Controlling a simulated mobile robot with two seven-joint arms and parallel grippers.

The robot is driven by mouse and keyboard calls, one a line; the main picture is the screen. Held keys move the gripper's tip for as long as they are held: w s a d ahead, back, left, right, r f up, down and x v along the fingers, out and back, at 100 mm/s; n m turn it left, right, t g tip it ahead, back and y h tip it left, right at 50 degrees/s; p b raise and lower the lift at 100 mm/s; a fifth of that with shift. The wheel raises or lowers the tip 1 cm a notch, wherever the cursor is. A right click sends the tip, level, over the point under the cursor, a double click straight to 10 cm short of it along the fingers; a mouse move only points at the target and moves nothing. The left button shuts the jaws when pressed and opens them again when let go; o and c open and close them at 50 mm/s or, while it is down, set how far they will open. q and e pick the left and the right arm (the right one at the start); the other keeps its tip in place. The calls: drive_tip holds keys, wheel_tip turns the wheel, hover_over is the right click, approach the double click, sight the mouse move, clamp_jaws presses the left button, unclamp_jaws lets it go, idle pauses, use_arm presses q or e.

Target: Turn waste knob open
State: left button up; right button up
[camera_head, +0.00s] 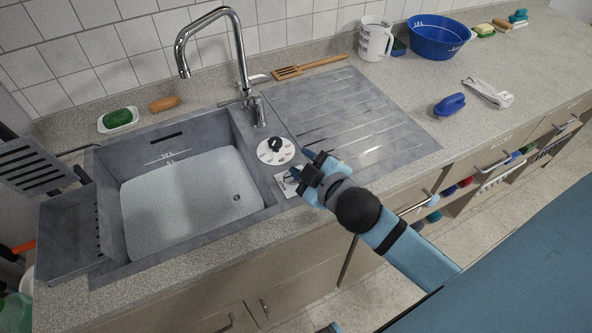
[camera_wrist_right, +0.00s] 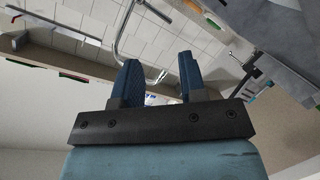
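The waste knob (camera_head: 275,144) is a small black knob on a round white dial (camera_head: 268,156), set in the grey sink's ledge between basin and drainboard. My right gripper (camera_head: 311,165) is just right of the dial in the head view, apart from the knob as far as I can tell. In the right wrist view its two blue fingers (camera_wrist_right: 159,75) stand apart with nothing clearly held between them. The knob cannot be made out in that view. The basin (camera_head: 190,190) has litre marks on its back wall and a small round drain.
The chrome faucet (camera_head: 240,55) rises behind the dial. A wooden spatula (camera_head: 310,67), a white jug (camera_head: 375,38) and a blue bowl (camera_head: 437,37) stand along the back. A blue object (camera_head: 449,104) lies right of the drainboard (camera_head: 350,115), which is bare.

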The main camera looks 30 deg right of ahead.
drive_tip(key=w+a+r+n+g+y, duration=0.15)
drive_tip(key=a+r+n+y, duration=0.35)
drive_tip(key=n, duration=0.5)
drive_tip(key=a+r+n+g+y+b, duration=0.15)
drive_tip(key=r+n+y, duration=0.25)
drive_tip(key=n+y, duration=0.4)
drive_tip(key=w+a+r+n+g+y+p, duration=0.15)
drive_tip(key=a+r+n+y, duration=0.3)
drive_tip(key=n, duration=0.65)
drive_tip(key=w+d+f+n+g+h+b, duration=0.1)
drive_tip(key=d+f+n+g+h, duration=0.4)
drive_tip(key=d+n+h, duration=0.25)
drive_tip(key=w+d+f+n+g+h+b, duration=0.1)
drive_tip(key=d+f+n+g+h, duration=0.3)
drive_tip(key=d+n+g+h, duration=0.35)
drive_tip(key=a+f, duration=0.1)
drive_tip(key=f, duration=0.3)
drive_tip(key=a+f+t, duration=0.1)
drive_tip(key=f, duration=0.3)
drive_tip(key=a+f+t+y+p, duration=0.1)
drive_tip(key=f, duration=0.3)
drive_tip(key=shift+a, duration=0.2)
